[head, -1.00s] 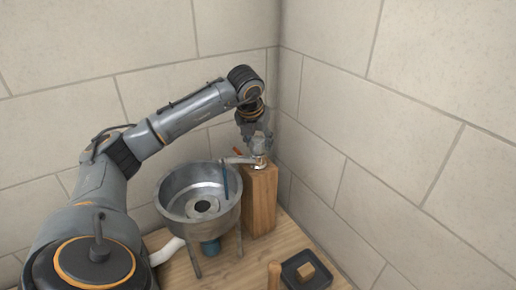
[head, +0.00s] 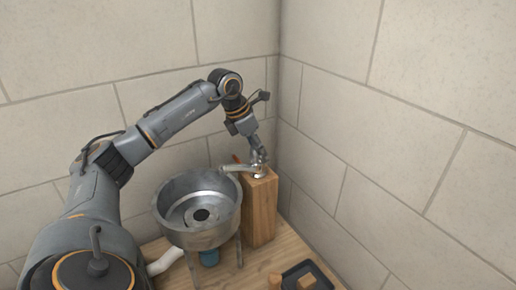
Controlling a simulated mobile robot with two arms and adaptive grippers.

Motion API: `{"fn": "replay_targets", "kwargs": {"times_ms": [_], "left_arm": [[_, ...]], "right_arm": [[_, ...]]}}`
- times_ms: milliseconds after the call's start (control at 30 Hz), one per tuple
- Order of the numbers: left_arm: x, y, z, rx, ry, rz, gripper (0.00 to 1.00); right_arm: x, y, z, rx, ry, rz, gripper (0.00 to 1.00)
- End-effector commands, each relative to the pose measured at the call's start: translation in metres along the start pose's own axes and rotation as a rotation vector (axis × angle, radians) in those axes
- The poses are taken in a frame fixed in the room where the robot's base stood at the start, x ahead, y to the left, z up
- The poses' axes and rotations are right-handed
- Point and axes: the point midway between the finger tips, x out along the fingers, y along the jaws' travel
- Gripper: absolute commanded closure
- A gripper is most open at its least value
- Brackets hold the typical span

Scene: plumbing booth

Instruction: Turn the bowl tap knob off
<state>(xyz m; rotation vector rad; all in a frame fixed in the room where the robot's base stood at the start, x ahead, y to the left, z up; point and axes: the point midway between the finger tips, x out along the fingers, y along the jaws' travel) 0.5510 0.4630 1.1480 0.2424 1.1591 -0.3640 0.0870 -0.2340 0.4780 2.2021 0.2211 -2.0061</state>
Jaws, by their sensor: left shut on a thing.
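The metal bowl (head: 170,218) stands on legs on the wooden bench. The tap's grey spout (head: 236,168) reaches left over the bowl's rim from the top of a wooden post (head: 262,212). No water stream shows below the spout. My left gripper (head: 259,160) points down at the tap on the post and is shut on the tap knob, which its fingers mostly hide. A small reddish-orange part (head: 237,158) shows just behind the spout. My right gripper is out of view.
A dark tray (head: 308,272) with a small wooden block (head: 307,282) lies at the bench front, beside a wooden handle (head: 275,281). A white pipe (head: 165,262) runs below the bowl. Tiled walls (head: 350,150) close in behind and right of the post.

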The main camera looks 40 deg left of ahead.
Motion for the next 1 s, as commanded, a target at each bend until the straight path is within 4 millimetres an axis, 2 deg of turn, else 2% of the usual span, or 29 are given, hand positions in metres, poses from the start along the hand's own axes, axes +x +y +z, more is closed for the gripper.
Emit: {"fn": "replay_targets", "kwargs": {"times_ms": [300,700,733,833,1000], "left_arm": [[0.0007,-0.0003,-0.0006,0.070,0.003,-0.029,0.87],[0.0011,-0.0006,-0.0006,0.077,0.003,-0.032,0.87],[0.0011,-0.0006,-0.0006,0.077,0.003,-0.032,0.53],[0.0010,-0.0006,-0.0005,0.077,0.003,-0.032,0.33],[0.0006,-0.0004,-0.0003,0.076,0.002,-0.031,0.32]], "right_arm": [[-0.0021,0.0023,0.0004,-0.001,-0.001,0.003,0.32],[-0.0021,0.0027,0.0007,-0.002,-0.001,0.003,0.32],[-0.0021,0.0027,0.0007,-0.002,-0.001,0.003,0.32],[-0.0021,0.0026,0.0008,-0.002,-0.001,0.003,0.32],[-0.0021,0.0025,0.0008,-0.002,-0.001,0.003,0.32]]}}
